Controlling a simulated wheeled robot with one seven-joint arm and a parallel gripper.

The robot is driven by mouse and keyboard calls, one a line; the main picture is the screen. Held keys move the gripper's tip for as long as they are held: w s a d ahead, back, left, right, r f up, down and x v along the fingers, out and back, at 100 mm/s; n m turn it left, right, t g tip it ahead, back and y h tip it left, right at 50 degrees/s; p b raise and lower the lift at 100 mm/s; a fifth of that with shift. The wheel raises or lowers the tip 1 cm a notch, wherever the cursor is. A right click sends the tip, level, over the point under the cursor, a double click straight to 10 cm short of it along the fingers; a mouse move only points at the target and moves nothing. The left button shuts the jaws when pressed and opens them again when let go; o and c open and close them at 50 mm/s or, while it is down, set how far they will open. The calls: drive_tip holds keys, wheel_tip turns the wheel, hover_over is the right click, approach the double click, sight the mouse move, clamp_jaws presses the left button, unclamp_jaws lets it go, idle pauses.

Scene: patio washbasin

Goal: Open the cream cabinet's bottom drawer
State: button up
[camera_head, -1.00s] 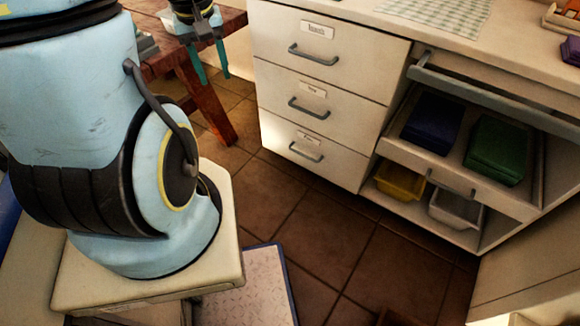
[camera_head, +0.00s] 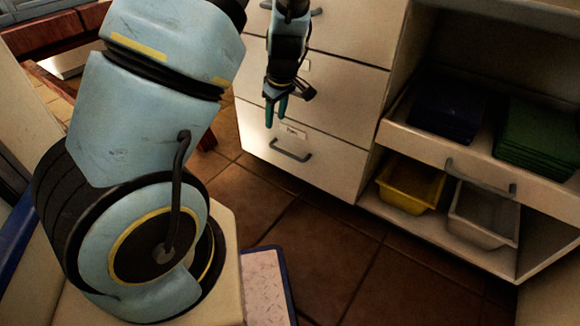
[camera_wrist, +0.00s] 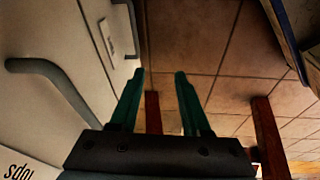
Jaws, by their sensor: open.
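The cream cabinet's bottom drawer (camera_head: 325,166) is shut, with its front flush below the drawers above it. It has a grey bar handle (camera_head: 290,151) and a small white label (camera_head: 291,131). My gripper (camera_head: 276,114) points down in front of the drawer stack, its teal fingers apart and empty. In the head view its tips appear just above and left of the bottom handle. In the wrist view my open fingers (camera_wrist: 159,76) hang beside the drawer fronts. A grey handle (camera_wrist: 55,85) lies left of them, apart; I cannot tell which drawer it belongs to.
To the right, an open shelf unit holds dark blue (camera_head: 446,112) and green (camera_head: 540,138) stacks, with a yellow bin (camera_head: 410,186) and a grey bin (camera_head: 484,212) below. Tiled floor (camera_head: 315,235) before the drawers is clear. A wooden table (camera_head: 55,80) stands at left.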

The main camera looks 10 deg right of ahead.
drive_tip(key=n+t+b, duration=0.1)
drive_tip(key=b, duration=0.5)
approach(288, 153)
wheel_tip(288, 153, up, 2)
drive_tip(key=s+a, duration=0.1)
drive_tip(key=s, duration=0.2)
drive_tip(key=w+d+p, duration=0.1)
drive_tip(key=d, duration=0.1)
drive_tip(key=shift+n+t+y, duration=0.4)
drive_tip(key=b+x, duration=0.4)
drive_tip(key=x, duration=0.6)
drive_tip(key=shift+w+f+b, duration=0.2)
drive_tip(key=shift+b, duration=0.15)
clamp_jaws()
